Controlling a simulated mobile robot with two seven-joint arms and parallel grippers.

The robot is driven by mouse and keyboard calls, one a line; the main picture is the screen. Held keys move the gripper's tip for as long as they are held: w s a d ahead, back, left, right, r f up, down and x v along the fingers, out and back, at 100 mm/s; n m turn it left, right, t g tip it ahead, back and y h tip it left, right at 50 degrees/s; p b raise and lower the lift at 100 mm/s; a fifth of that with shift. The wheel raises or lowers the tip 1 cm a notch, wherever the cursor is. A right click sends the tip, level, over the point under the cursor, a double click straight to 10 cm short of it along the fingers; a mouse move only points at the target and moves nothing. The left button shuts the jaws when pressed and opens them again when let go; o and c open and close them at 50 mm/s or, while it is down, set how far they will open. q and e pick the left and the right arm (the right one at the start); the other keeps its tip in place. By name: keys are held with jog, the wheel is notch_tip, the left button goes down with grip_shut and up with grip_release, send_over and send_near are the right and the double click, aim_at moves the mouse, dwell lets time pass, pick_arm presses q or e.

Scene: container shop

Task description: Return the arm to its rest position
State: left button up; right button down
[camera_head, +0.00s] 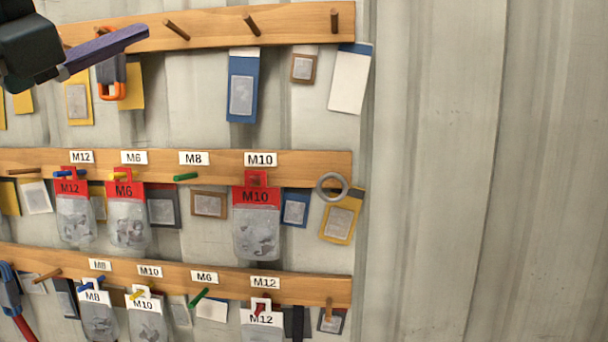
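My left gripper (105,51) reaches in at the upper left, in front of the top wooden rail (215,27). It has a black body and purple fingers seen nearly edge-on, so any gap between them is hidden. I see no bag in it. An orange and grey item (112,78) hangs just below and behind the fingers; I cannot tell whether they touch it. My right gripper is not in view.
Red-topped bags M12 (76,222), M6 (127,222) and M10 (256,232) hang on the middle rail (220,163). The green M8 peg (185,177) is bare. White-topped bags M8 (98,318), M10 (147,322) and M12 (262,322) hang below. The right wall is clear.

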pick_arm(q)
jog(key=s+a+f+n+g+y, duration=0.35)
jog(key=f+n+y, duration=0.45)
jog(key=f+n, duration=0.45)
jog(key=s+a+f+n+g+y, duration=0.25)
jog(key=a+f+n+y, duration=0.25)
jog(key=f+n+y, duration=0.5)
jog(key=s+d+f+n+g+h, duration=0.3)
jog(key=s+f+g, duration=0.2)
jog(key=s+f, duration=0.3)
jog(key=s+d+f+n+g+h, duration=0.3)
jog(key=s+f, duration=0.6)
jog(key=s, duration=0.4)
jog(key=d+g, duration=0.1)
jog(key=g, duration=0.1)
jog(key=shift+s+d+f+g, duration=0.15)
jog(key=shift+s+d+g, duration=0.15)
jog(key=shift+g, duration=0.1)
jog(key=shift+w+n, duration=0.1)
jog(key=shift+n, duration=0.15)
